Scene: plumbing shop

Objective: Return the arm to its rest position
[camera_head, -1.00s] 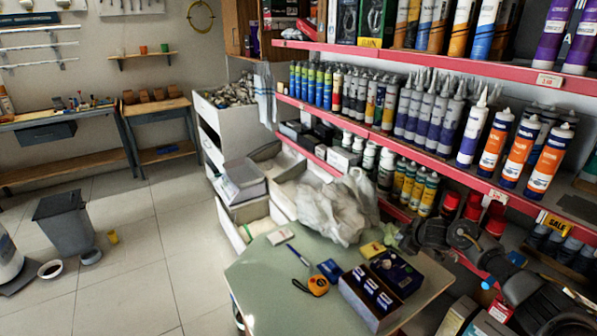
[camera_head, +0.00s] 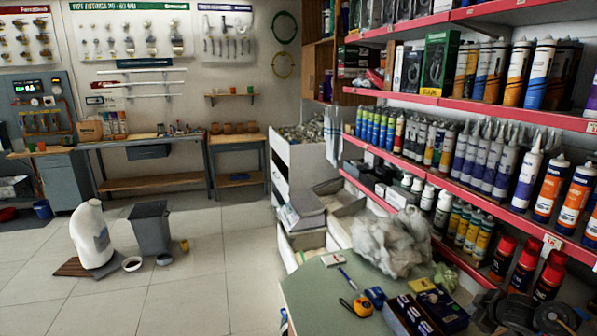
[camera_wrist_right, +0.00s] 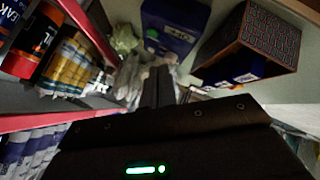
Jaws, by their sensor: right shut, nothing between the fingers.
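My right gripper (camera_head: 500,312) is at the bottom right of the head view, dark and partly cut off by the frame edge, close to the right end of the green table (camera_head: 318,290). In the right wrist view its fingers (camera_wrist_right: 158,88) are together with nothing between them. A blue box (camera_wrist_right: 172,22) and an open patterned box (camera_wrist_right: 262,38) appear beyond the fingers. My left gripper is in neither view.
Red-edged shelves (camera_head: 470,182) with cartridges and spray cans stand close on the right. The table holds a crumpled plastic bag (camera_head: 390,243), an orange tape measure (camera_head: 362,306) and a box of blue packs (camera_head: 412,318). Open tiled floor (camera_head: 200,285) lies left.

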